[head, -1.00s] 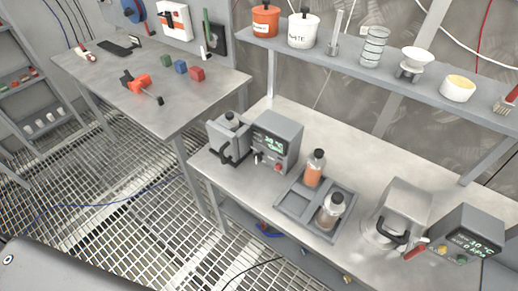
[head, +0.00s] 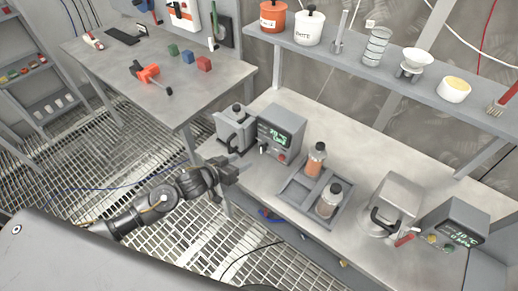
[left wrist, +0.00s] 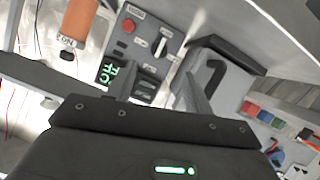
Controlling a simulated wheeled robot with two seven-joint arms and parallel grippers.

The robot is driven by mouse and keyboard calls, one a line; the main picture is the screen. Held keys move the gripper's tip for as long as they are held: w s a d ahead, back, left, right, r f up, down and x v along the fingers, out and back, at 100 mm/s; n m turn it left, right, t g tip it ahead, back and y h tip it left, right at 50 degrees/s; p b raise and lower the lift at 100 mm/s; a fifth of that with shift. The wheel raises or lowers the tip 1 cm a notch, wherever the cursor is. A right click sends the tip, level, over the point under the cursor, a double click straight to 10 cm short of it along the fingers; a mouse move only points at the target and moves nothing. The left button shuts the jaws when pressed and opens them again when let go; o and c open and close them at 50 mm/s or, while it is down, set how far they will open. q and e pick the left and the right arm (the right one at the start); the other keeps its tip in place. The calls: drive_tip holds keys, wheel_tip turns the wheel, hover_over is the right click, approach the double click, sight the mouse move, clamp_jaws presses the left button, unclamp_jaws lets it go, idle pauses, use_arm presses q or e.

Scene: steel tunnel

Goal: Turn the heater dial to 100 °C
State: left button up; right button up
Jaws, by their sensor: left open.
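The heater's grey control box (head: 280,132) stands on the right-hand bench, with a green-lit display on its front. A dark knob (head: 264,150) sits low on that face, left of a red button (head: 282,157). In the left wrist view the panel (left wrist: 145,45) appears upside down, with the red button (left wrist: 129,25), a knob (left wrist: 158,46) and the green display (left wrist: 107,72). The labels are too small to read. My left gripper (head: 237,169) is open and empty, just in front of the bench edge, apart from the knob. Its fingers (left wrist: 157,88) show apart in the wrist view. My right gripper is not in view.
A grey lidded vessel (head: 235,130) stands left of the box. A rack (head: 290,188) with two bottles (head: 316,158) is to the right. Another display unit (head: 455,228) stands farther right. The shelf (head: 345,55) hangs above. Bench space before the box is clear.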

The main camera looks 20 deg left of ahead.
sight(261, 150)
use_arm(q)
drive_tip(key=x, duration=0.3)
drive_tip(key=p+x, duration=0.1)
drive_tip(key=x, duration=0.5)
drive_tip(key=shift+w+r+p, duration=0.3)
drive_tip(key=shift+w, duration=0.15)
drive_tip(key=shift+x, duration=0.8)
drive_tip(key=shift+f, duration=0.1)
drive_tip(key=c, duration=0.9)
drive_tip(key=shift+c, duration=0.4)
